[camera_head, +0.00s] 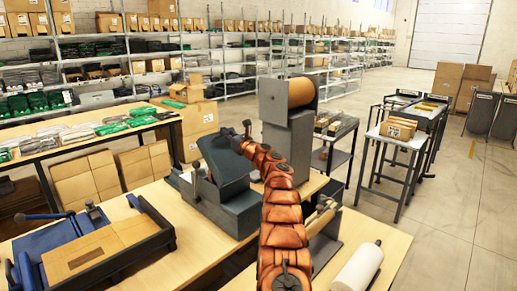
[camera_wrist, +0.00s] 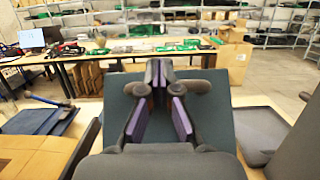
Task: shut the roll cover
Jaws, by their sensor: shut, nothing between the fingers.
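A grey machine (camera_head: 225,207) stands on the wooden table, and a dark teal panel (camera_head: 222,158) stands tilted up on it. I take this panel to be the roll cover. In the wrist view the teal panel (camera_wrist: 210,115) fills the space behind and below my gripper (camera_wrist: 157,85). My gripper's purple-padded fingers come together at their tips, with nothing between them. In the head view my orange arm reaches up to the machine's right side. The fingertips are hard to make out there, and I cannot tell whether they touch the panel.
A brown roll (camera_head: 300,92) sits on a grey column (camera_head: 288,145) right behind the machine. A white roll (camera_head: 358,268) lies at front right. A table with green packets (camera_head: 112,127) stands beyond.

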